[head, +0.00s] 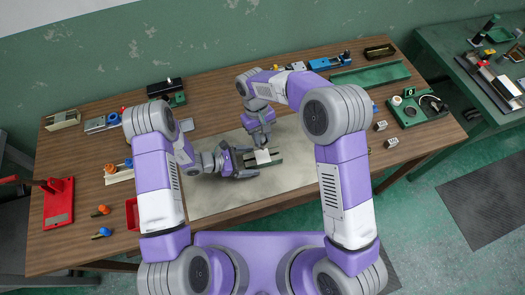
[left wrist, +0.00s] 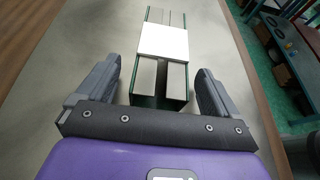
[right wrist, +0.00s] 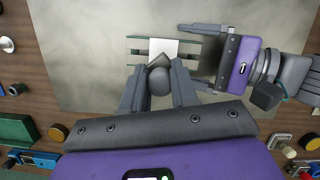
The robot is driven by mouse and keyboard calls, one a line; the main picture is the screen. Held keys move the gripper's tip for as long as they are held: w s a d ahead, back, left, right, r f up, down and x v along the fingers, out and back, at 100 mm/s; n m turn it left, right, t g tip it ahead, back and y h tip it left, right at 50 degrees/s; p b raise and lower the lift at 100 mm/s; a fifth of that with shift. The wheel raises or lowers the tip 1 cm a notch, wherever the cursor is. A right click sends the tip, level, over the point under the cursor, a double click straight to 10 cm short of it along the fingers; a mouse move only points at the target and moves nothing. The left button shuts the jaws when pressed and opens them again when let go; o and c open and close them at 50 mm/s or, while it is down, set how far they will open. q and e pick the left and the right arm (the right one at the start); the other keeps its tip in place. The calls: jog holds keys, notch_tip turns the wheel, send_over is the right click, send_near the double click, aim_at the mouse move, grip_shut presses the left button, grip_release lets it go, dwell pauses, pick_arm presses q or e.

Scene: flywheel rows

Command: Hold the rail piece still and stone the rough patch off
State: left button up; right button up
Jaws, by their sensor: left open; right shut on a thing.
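The rail piece (head: 278,162) is a short green channel with pale strips along its top, lying on the grey mat. A flat white square (left wrist: 164,43) lies across its top. My left gripper (head: 247,163) is open at the rail's left end; in the left wrist view its fingers stand either side of the near end (left wrist: 146,98), with gaps showing. My right gripper (head: 262,146) is just behind the rail. In the right wrist view it is shut on a dark grey rounded thing (right wrist: 159,82) close to the white square; I cannot tell whether they touch.
The grey mat (head: 220,203) is clear around the rail. A red vise-like tool (head: 59,203) and a red tray (head: 132,214) are at left. A long green tray (head: 370,75) lies at the back right. A green tray with small parts (head: 418,109) is at right.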

pick_arm(q)
jog(key=v, duration=1.2)
